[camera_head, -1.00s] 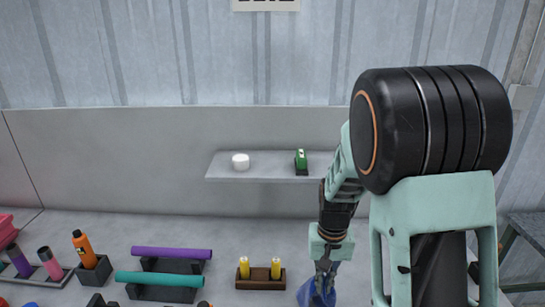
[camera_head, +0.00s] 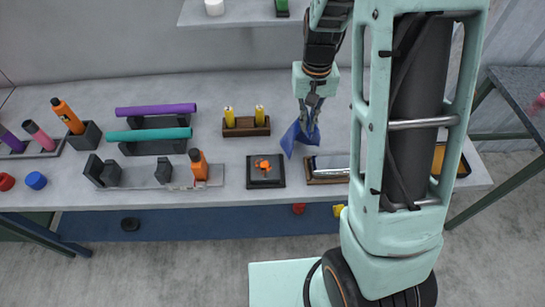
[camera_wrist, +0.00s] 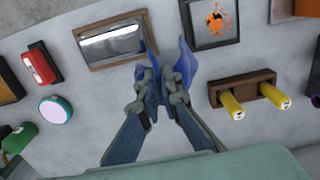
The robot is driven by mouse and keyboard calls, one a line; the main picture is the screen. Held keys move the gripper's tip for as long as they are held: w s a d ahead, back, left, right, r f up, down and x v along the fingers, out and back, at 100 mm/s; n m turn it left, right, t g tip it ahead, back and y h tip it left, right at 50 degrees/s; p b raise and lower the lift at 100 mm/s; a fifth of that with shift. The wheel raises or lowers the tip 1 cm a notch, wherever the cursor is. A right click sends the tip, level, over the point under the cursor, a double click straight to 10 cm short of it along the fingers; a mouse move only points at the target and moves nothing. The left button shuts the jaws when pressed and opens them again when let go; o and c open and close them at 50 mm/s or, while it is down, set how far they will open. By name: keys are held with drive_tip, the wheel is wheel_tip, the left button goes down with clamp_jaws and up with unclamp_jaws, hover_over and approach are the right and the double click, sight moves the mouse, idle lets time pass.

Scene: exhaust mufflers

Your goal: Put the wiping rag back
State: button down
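The blue wiping rag (camera_head: 296,138) hangs from the fingertips of my gripper (camera_head: 311,112), above the grey table. In the wrist view the rag (camera_wrist: 185,58) shows between and beyond the fingertips of my gripper (camera_wrist: 162,85), which are closed on it. A wooden-rimmed tray (camera_head: 330,181) with a shiny silvery inside lies just in front of the rag; it also shows in the wrist view (camera_wrist: 82,51), to the left of the fingertips. I cannot tell whether the rag's lower edge touches the table.
A dark square holder (camera_head: 265,183) with an orange piece is left of the tray. A wooden block (camera_head: 233,132) with two yellow bottles stands behind it. Purple (camera_head: 155,109) and teal (camera_head: 148,134) tubes lie on stands at left. A shelf (camera_head: 235,21) is above the back.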

drive_tip(key=w+d+r, duration=0.1)
drive_tip(key=w+d, duration=0.2)
drive_tip(key=w, duration=0.4)
drive_tip(key=w+d+r, duration=0.2)
drive_tip(key=w+d, duration=0.2)
drive_tip(key=w, duration=0.4)
drive_tip(key=shift+w, duration=0.25)
drive_tip(key=shift+d, duration=0.15)
drive_tip(key=w+d+r+m, duration=0.1)
drive_tip(key=w+d+m, duration=0.5)
drive_tip(key=d+m, duration=0.5)
drive_tip(key=s+a+f, duration=0.3)
drive_tip(key=a+f, duration=0.3)
drive_tip(key=s+a+f, duration=0.4)
drive_tip(key=a+f, duration=0.2)
drive_tip(key=a, duration=0.1)
drive_tip(key=s+a+f, duration=0.3)
drive_tip(key=a+f, duration=0.3)
drive_tip(key=shift+s+a+f, duration=0.15)
drive_tip(key=shift+a+f, duration=0.25)
